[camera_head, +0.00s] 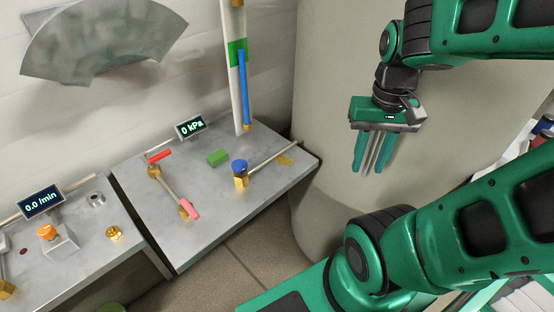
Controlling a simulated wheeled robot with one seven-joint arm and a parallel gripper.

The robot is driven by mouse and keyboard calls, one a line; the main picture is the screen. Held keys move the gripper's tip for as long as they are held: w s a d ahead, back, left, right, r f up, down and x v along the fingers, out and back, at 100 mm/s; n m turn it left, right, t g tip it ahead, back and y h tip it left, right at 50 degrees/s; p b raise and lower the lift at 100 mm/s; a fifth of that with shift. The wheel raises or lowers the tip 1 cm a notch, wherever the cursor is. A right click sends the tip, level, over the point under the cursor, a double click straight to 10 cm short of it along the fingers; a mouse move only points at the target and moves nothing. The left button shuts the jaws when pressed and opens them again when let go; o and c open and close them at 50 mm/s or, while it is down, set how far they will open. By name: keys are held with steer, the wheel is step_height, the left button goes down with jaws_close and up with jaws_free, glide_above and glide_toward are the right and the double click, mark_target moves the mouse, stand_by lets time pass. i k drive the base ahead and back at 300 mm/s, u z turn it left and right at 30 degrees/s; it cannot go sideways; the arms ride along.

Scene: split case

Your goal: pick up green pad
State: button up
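A small green pad (218,158) lies on the top of the right grey metal bench, between a red-handled fitting and a blue-capped brass fitting. My gripper (372,168) hangs in the air to the right of the bench, in front of a large pale rounded surface. Its green fingers point down and appear parted, with grey strips on their inner sides and nothing seen between them. It is well apart from the pad.
On the right bench (215,212) stand the red-handled fitting (160,157), a pink-ended piece (190,209), the blue-capped fitting (240,172), a 0 kPa display (191,127) and a tall post (235,90). A second bench (88,255) is at the left.

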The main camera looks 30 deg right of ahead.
mark_target(217, 158)
steer(key=k, duration=1.25)
steer(key=u, duration=0.6)
steer(key=i, duration=1.65)
steer(key=u, duration=0.05)
